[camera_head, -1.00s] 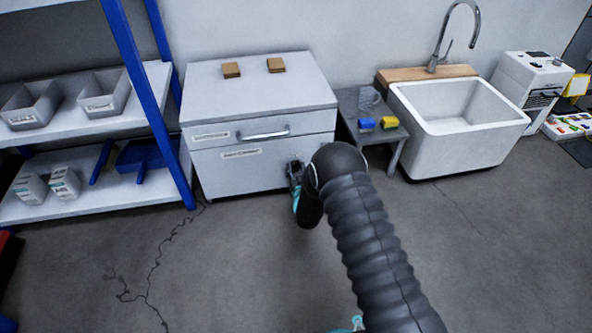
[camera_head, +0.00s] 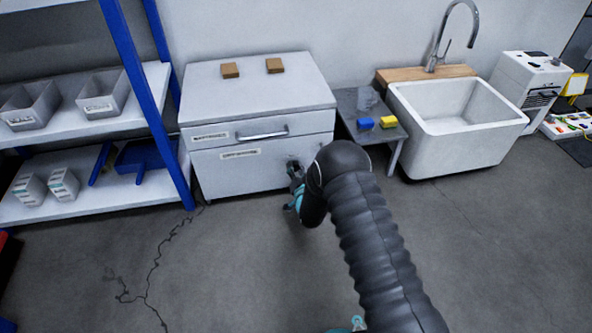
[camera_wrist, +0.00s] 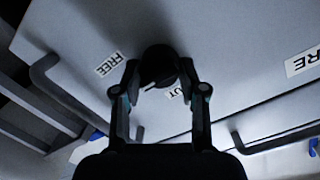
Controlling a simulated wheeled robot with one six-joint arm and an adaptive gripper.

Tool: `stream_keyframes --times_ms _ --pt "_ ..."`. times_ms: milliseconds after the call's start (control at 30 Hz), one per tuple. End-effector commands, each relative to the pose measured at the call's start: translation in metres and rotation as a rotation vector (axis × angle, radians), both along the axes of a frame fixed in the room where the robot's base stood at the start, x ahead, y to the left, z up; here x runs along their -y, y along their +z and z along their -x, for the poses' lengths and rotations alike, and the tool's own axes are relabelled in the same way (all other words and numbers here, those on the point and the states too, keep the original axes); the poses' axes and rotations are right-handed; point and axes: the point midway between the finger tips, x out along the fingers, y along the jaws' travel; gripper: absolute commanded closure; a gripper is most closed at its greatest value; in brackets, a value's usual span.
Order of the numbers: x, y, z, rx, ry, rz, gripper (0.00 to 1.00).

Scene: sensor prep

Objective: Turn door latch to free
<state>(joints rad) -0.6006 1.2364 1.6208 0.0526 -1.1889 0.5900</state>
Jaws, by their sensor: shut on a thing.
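The door latch is a round black knob (camera_wrist: 160,62) on the grey cabinet door (camera_wrist: 235,65). My gripper (camera_wrist: 160,72) is shut on the knob, with one finger on each side. A short white pointer line on the knob's lower left lies between the FREE label (camera_wrist: 109,64) and a second label (camera_wrist: 174,94), which is partly hidden and reads "UT". In the head view the gripper (camera_head: 295,172) is at the right of the cabinet's lower door (camera_head: 230,172), and my arm partly covers that area.
A drawer with a bar handle (camera_head: 263,135) is above the door. Two brown blocks (camera_head: 230,70) lie on the cabinet top. A blue-framed shelf (camera_head: 135,75) stands left, and a small grey table (camera_head: 365,105) and white sink (camera_head: 465,120) stand right. The floor in front is clear.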

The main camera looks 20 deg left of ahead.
Motion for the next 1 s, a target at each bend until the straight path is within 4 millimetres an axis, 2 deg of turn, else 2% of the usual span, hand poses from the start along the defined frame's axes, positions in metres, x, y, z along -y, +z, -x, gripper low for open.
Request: stream_keyframes --times_ms 300,333,400,433,767,867,1000 --pt "0.0 0.0 0.0 0.0 0.0 -0.003 0.93" --pt "0.0 0.0 0.0 0.0 0.0 -0.003 0.56" --pt "0.0 0.0 0.0 0.0 0.0 -0.002 0.38" --pt "0.0 0.0 0.0 0.0 0.0 -0.002 0.33" --pt "0.001 0.0 0.001 -0.001 0.0 -0.001 0.33" --pt "0.004 0.001 0.006 -0.001 0.0 -0.001 0.33" --pt "0.013 0.003 0.022 -0.002 0.0 0.0 0.33"
